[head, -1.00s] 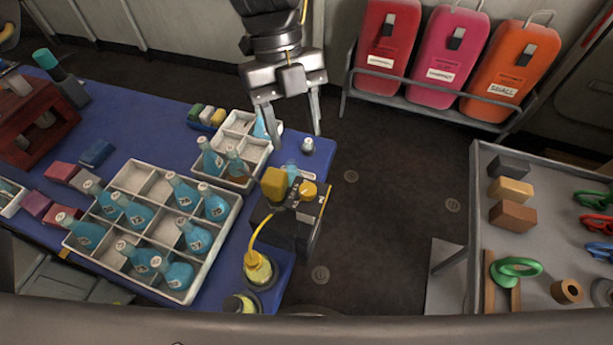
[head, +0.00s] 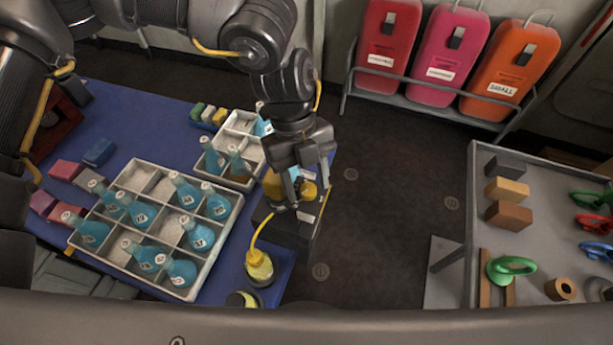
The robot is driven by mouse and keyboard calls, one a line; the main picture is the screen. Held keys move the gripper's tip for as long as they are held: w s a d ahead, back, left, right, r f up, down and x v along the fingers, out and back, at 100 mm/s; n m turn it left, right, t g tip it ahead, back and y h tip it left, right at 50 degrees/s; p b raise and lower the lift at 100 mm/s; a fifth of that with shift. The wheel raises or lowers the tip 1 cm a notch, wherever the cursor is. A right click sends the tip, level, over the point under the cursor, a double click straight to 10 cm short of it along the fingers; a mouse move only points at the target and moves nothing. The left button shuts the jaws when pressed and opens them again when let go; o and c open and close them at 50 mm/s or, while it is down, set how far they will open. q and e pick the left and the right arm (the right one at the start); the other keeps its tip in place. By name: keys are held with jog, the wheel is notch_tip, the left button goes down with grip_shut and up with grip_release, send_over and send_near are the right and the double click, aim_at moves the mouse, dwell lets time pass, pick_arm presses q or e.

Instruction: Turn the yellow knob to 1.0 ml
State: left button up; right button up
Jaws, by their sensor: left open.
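The dark dispenser box (head: 291,229) stands at the right edge of the blue table. The round yellow knob (head: 309,191) is on its top, and a blockier yellow part (head: 272,186) is to its left. My left gripper (head: 309,197) points down over the box, open, with one finger to each side of the knob in the picture. I cannot tell whether the fingers touch it. The gripper partly hides the knob, and the scale and setting cannot be read. A yellow tube (head: 254,234) runs from the box to a yellow flask (head: 259,266). My right gripper is not in view.
A white divided crate (head: 150,262) with several blue flasks stands left of the box, and a smaller crate (head: 243,127) stands behind. A second yellow flask (head: 243,300) is near the front. A grey table (head: 540,170) is at the right, across open floor.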

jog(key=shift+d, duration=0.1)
pick_arm(q)
jog(key=c, duration=1)
jog(key=shift+o, duration=0.2)
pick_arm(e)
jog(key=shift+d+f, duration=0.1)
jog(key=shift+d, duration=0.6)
pick_arm(q)
jog(key=shift+m, duration=0.3)
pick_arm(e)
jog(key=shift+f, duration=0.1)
pick_arm(q)
jog(key=shift+d+m+y+b, duration=0.1)
jog(key=shift+m+y+b, duration=0.2)
jog(key=shift+m+b, duration=0.2)
jog(key=shift+d+m+y+b, duration=0.1)
jog(key=shift+m+y+b, duration=0.25)
jog(key=shift+m, duration=0.75)
jog(key=m+y, duration=0.1)
jog(key=m, duration=0.1)
jog(key=shift+w+m, duration=0.1)
jog(key=shift+m, duration=0.3)
jog(key=shift+d+m+y, duration=0.1)
jog(key=shift+m+y, duration=0.15)
jog(key=shift+m, duration=0.25)
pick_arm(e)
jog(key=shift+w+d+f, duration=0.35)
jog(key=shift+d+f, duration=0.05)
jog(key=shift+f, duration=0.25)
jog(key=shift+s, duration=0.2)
